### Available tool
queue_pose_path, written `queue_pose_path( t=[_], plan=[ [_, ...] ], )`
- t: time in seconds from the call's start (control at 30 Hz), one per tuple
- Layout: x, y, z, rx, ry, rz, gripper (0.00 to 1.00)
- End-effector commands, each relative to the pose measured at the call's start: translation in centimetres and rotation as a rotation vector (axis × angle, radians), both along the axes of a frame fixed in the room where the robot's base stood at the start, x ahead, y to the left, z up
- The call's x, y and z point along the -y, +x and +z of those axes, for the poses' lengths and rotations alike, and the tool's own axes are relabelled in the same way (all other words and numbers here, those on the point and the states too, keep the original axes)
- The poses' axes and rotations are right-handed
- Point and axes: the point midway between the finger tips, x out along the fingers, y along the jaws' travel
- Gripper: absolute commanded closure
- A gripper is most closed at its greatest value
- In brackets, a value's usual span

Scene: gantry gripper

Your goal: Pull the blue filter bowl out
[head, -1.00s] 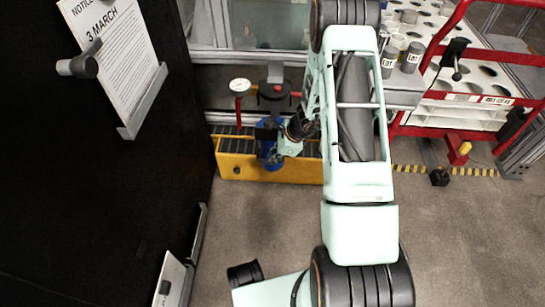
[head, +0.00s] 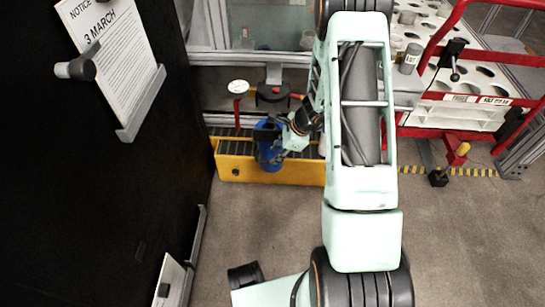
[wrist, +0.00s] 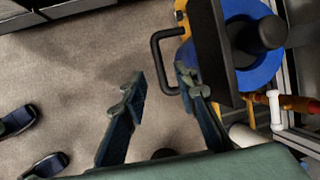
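My gripper (wrist: 160,75) is open. Its fingertips are apart, with the handle's lower part between them or just beyond; depth and contact are unclear. In the head view my gripper (head: 288,140) is just right of the bowl and its fingers are hard to make out.
The yellow tray (head: 235,174) lies low around the bowl. A white gauge (head: 238,87) and the dark filter head (head: 272,92) are above. A black panel (head: 120,190) stands left. A red-railed rack (head: 480,90) stands right. The floor (head: 260,220) in front is clear.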

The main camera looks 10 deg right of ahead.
Motion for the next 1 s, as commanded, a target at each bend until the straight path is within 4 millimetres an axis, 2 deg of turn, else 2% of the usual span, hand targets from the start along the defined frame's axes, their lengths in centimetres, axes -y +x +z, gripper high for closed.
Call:
queue_pose_path(
  t=[0.03,0.2,0.4,0.6,1.0],
  plan=[
    [0.4,-0.2,1.1,0.003,-0.001,0.0,0.73],
    [1.4,-1.0,3.9,0.003,-0.002,0.001,0.73],
    [2.1,-1.7,6.0,0.002,0.0,-0.001,0.73],
    [2.3,-2.0,6.7,0.0,0.001,-0.001,0.73],
    [2.3,-2.0,6.7,-0.001,0.0,-0.001,0.73]
  ],
)
